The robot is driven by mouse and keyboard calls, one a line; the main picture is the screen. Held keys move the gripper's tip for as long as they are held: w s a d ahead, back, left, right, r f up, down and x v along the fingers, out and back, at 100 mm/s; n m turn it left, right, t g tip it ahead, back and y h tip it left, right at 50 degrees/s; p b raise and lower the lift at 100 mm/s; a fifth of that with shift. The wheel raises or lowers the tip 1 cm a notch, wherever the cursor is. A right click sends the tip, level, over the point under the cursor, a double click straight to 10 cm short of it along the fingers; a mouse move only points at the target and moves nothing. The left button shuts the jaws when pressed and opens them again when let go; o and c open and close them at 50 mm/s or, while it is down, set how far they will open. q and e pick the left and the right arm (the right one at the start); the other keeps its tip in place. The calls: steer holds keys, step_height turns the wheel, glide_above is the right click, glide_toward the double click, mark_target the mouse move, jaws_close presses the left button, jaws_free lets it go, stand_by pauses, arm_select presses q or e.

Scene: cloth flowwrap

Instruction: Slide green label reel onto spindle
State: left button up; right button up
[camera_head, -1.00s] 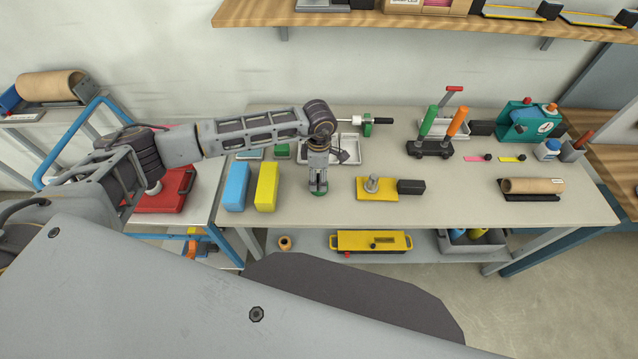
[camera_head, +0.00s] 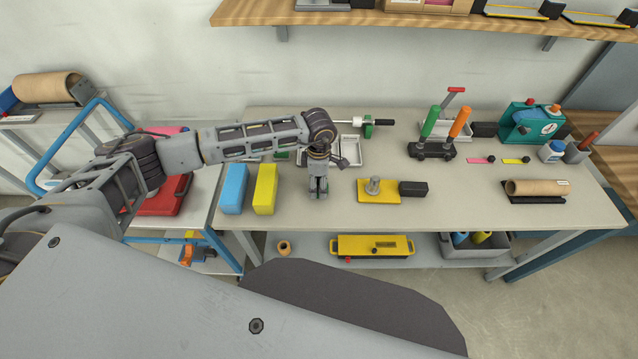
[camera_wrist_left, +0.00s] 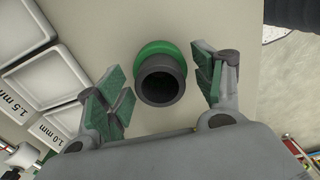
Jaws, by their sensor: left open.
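The green label reel (camera_wrist_left: 155,50), a green ring with a dark hollow core, lies between the fingers of my left gripper (camera_wrist_left: 160,92) in the left wrist view. The fingers are spread on either side of it, with gaps. In the head view my left gripper (camera_head: 318,195) points down at the table and hides the reel. A short grey metal post (camera_head: 373,185), probably the spindle, stands upright on a yellow plate (camera_head: 390,197) to the right of the gripper. It is bare. My right gripper is not in view.
Blue (camera_head: 234,188) and yellow (camera_head: 265,189) blocks stand left of the gripper. A black block (camera_head: 413,188) adjoins the yellow plate. White trays (camera_head: 350,152) and a rod with a green disc (camera_head: 368,128) lie behind. The table front between gripper and plate is clear.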

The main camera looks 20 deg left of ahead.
arm_select(q)
steer(key=c, duration=0.9)
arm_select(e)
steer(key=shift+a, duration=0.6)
arm_select(q)
steer(key=shift+r, duration=0.25)
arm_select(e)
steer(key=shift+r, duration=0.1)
arm_select(q)
steer(key=shift+r, duration=0.15)
steer(key=shift+r+p, duration=0.5)
steer(key=shift+r, duration=0.1)
steer(key=shift+r+p, duration=0.45)
steer(key=shift+r, duration=1.05)
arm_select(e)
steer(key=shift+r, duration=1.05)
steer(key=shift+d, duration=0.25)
